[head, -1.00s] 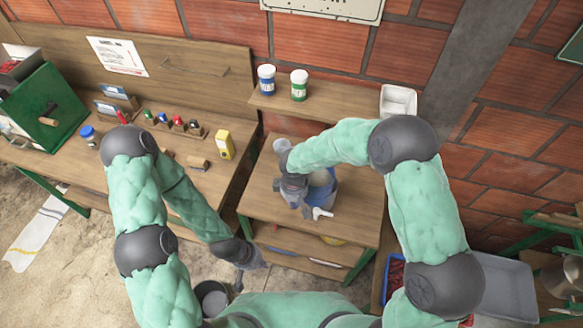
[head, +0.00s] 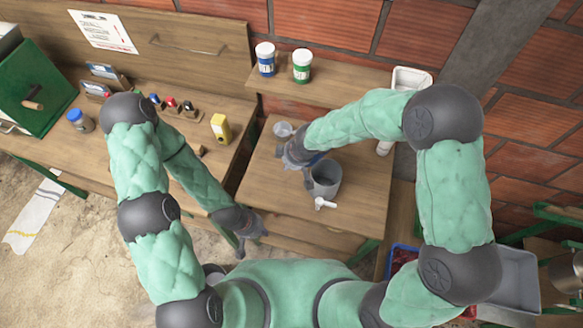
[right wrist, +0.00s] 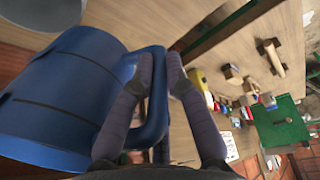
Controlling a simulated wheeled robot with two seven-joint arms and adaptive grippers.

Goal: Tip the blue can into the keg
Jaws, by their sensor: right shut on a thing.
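The blue can (right wrist: 65,95) fills the left of the right wrist view, with its loop handle (right wrist: 155,100) beside it. My right gripper (right wrist: 158,62) is shut on that handle. In the head view the right gripper (head: 298,152) is over the small table, and my forearm hides most of the can. The grey keg (head: 327,182) stands on this table, open at the top, with a white tap (head: 322,203) at its front. The right gripper is just behind and left of it. My left gripper (head: 246,240) hangs low, open and empty, in front of the table.
A grey cup (head: 283,129) stands at the table's back left. A blue-labelled jar (head: 265,58) and a green-labelled jar (head: 302,66) are on the shelf behind. A yellow box (head: 221,128) is on the left bench. The small table's front left is clear.

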